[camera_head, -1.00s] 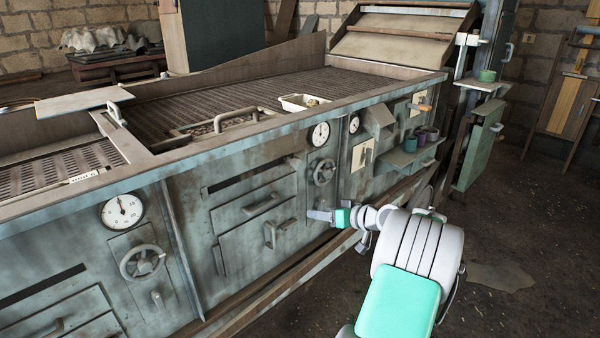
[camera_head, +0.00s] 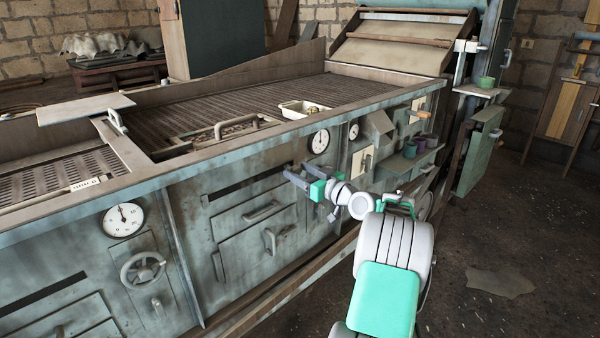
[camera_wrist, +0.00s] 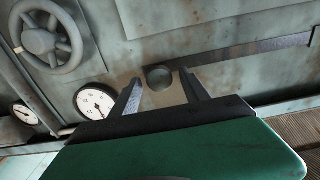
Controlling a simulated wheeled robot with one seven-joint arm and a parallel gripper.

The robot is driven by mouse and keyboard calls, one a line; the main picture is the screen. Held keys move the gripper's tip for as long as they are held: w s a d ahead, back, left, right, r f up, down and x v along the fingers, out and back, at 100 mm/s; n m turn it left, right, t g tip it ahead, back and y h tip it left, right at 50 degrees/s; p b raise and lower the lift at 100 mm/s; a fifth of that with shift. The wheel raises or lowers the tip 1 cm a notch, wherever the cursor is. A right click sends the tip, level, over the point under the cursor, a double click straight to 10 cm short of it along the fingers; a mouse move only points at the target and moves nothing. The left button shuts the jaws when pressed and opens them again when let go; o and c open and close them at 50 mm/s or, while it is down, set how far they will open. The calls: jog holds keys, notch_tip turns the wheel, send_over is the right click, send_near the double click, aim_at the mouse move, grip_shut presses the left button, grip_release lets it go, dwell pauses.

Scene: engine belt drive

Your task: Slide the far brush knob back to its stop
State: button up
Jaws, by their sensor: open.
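A round grey knob (camera_wrist: 159,77) shows in the wrist view on the machine's front panel, at one end of a dark slot (camera_wrist: 245,51). It looks like the far brush knob. My gripper (camera_wrist: 160,76) is open, with one finger on each side of the knob in that view. Whether the fingers touch it or reach past it, I cannot tell. In the head view my gripper (camera_head: 295,173) is at the right end of the slot (camera_head: 245,182), and the knob is hidden behind it.
Drawer handles (camera_head: 262,212) stick out below the slot. A dial gauge (camera_head: 319,141) is above right of my gripper; a handwheel (camera_wrist: 45,38) shows in the wrist view. A shelf with cups (camera_head: 411,152) juts out farther right.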

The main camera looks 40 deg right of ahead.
jog(key=shift+c, duration=0.5)
grip_shut()
dwell(0.8)
